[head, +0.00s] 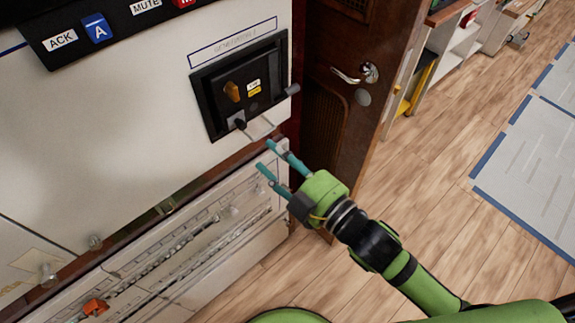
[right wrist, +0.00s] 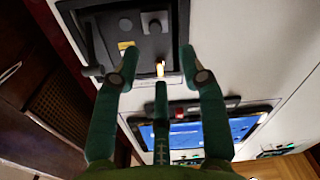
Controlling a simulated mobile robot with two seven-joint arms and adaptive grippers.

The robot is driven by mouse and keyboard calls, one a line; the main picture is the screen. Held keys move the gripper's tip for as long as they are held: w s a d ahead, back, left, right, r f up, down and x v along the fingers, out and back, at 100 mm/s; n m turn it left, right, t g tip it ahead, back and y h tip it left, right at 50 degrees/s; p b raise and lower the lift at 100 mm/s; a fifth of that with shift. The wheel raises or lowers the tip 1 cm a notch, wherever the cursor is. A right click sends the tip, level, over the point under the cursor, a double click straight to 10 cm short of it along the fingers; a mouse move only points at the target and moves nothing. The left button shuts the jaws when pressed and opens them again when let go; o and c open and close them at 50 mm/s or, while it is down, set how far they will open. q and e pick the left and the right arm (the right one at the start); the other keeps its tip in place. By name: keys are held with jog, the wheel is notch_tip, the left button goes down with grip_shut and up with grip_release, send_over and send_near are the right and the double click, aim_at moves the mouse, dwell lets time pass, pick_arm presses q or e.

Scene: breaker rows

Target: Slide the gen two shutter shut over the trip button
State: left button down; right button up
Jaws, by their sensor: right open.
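The black gen two breaker unit (head: 240,88) sits in the white panel, under a faint, hard-to-read label. On its face are a yellow-orange handle (head: 232,91) and small white and yellow tags. A dark knob (head: 240,124) is at its lower edge. I cannot clearly tell the shutter or the trip button apart from these parts. My right gripper (head: 264,154) is open and empty, its teal fingers just below and right of the unit, apart from it as far as I can tell. In the right wrist view the unit (right wrist: 103,28) lies beyond the spread fingers. My left gripper is out of view.
A brown door with a silver handle (head: 355,74) stands right of the panel. A lower panel (head: 190,238) with slots and an orange part lies below left. A black strip with ACK and MUTE labels (head: 125,18) is at upper left. Open wooden floor (head: 430,200) lies right.

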jog(key=shift+v, duration=1.45)
